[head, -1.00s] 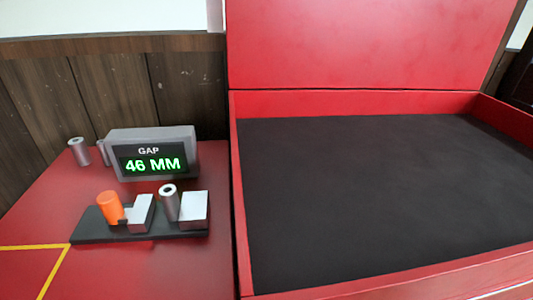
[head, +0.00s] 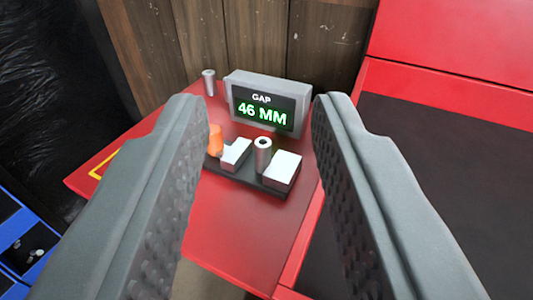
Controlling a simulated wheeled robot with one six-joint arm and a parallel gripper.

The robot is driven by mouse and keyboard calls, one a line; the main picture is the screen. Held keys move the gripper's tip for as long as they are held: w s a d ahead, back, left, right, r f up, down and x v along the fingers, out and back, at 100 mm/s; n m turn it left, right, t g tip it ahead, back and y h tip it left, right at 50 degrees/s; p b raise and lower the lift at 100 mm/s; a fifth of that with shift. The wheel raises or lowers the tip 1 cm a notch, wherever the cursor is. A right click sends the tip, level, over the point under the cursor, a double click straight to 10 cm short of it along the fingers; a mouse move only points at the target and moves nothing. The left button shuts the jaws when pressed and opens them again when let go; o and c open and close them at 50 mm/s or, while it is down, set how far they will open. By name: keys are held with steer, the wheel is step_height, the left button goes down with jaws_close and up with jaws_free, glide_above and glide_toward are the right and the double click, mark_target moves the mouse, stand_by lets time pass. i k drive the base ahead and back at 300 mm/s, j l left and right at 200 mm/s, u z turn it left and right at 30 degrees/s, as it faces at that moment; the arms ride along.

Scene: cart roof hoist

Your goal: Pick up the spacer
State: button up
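A silver hollow cylinder (head: 263,152), which looks like a spacer, stands upright on a small dark base (head: 266,187) between two pale blocks. A second, similar cylinder (head: 209,80) stands on the red surface behind it, left of the display. No label shows which one is the spacer. My gripper (head: 262,118) is open and empty, its two grey ribbed fingers spread wide in the foreground. The base and its parts show between the fingers, farther off. The left finger hides the base's left end.
A grey display (head: 266,104) reading "GAP 46 MM" stands behind the base. An orange piece (head: 215,138), a left pale block (head: 236,153) and a right pale block (head: 284,168) are on the base. A red-walled dark tray (head: 440,130) lies right; a blue frame (head: 35,240) lower left.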

mark_target(262, 145)
steer(key=k+l+u, duration=0.2)
steer(key=l, duration=0.2)
steer(key=l+u, duration=0.25)
steer(key=k+l+u, duration=0.2)
steer(key=l, duration=0.2)
steer(key=k, duration=0.05)
